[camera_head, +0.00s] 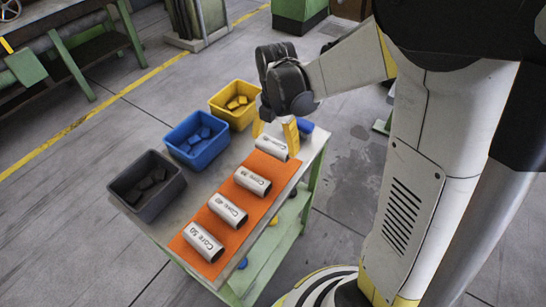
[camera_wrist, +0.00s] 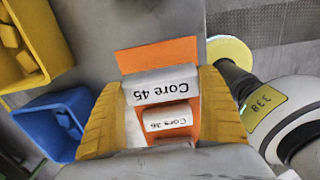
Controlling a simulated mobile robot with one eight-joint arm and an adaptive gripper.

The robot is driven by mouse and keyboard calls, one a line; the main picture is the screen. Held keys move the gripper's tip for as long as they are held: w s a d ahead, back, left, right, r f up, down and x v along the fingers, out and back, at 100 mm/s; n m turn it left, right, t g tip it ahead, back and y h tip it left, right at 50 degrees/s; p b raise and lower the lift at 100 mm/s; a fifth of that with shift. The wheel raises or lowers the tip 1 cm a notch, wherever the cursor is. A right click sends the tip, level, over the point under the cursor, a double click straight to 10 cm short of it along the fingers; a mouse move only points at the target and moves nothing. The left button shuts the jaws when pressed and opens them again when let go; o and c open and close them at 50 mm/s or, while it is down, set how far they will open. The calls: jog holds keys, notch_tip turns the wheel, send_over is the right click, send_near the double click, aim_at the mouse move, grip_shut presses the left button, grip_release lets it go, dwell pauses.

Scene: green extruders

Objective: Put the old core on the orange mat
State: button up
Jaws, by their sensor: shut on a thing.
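My gripper (camera_head: 274,136) points down at the far end of the orange mat (camera_head: 222,253). Its yellow fingers are shut on a white core (camera_head: 271,148). In the wrist view this core (camera_wrist: 160,84) reads "Core 45" and lies between the fingers, over the mat (camera_wrist: 155,57). I cannot tell whether it touches the mat. Three more white cores lie on the mat in a row: one marked 36 in the wrist view (camera_wrist: 168,124), seen in the head view (camera_head: 252,181), a middle one (camera_head: 228,211), and Core 50 (camera_head: 204,243) at the near end. Which is the old core is not clear.
The mat lies on a grey-topped table (camera_head: 312,150) with green legs. A blue object (camera_head: 305,126) is just right of the gripper.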

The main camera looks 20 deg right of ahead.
aim_at(273, 154)
jog(key=shift+s+a+f, duration=0.1)
jog(key=shift+a+f, duration=0.15)
jog(key=shift+a, duration=0.1)
jog(key=shift+f, duration=0.2)
jog(key=shift+f+b, duration=1.05)
jog(key=shift+f, duration=0.7)
jog(key=shift+f, duration=0.15)
jog(key=o, duration=1.2)
